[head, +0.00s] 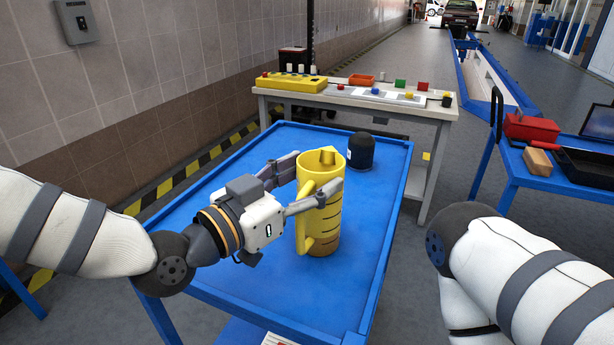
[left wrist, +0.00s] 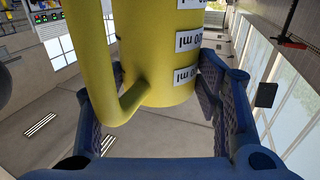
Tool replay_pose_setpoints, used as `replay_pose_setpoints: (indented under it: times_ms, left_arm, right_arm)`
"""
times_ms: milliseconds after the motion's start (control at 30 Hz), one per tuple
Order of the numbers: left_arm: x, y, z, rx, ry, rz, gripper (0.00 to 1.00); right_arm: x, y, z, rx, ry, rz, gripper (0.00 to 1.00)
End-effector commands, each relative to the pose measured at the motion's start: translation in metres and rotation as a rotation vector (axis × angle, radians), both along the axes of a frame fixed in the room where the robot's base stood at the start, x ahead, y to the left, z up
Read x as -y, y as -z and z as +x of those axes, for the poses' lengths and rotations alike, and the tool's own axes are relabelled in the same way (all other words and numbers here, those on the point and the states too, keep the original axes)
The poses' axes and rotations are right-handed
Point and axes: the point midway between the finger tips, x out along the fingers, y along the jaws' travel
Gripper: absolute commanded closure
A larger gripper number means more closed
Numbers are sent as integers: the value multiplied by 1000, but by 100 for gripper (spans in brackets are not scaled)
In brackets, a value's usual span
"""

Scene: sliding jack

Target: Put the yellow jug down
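The yellow jug (head: 327,222) with dark markings stands upright over the middle of the blue table (head: 270,280). I cannot tell whether its base touches the table top. My left gripper (head: 318,178) is around the jug's upper body, one finger in front and one behind, and looks closed on it. In the left wrist view the jug (left wrist: 160,50), with white measuring labels and its handle to the left, fills the gap between the two blue fingers. The far fingertip is hidden behind the jug in the head view. My right gripper is out of view.
A black rounded container (head: 361,151) stands just behind the jug. A workbench (head: 430,112) with a yellow box (head: 292,82) is beyond the table. At right, another blue table holds a red toolbox (head: 531,129). The blue table's front and right are bare.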

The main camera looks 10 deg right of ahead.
Motion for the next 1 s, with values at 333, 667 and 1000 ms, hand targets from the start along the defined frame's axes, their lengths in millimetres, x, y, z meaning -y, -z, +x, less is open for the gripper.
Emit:
replay_pose_setpoints:
  times_ms: [333, 667, 1000]
  left_arm:
    - [0, 0, 0, 0, 0, 0, 23]
    - [-39, -4, -27, -1, -3, 1, 23]
    - [-92, -4, -65, 0, -2, 0, 23]
  right_arm:
    - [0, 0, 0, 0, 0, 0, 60]
    - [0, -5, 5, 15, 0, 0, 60]
    - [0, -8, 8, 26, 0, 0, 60]
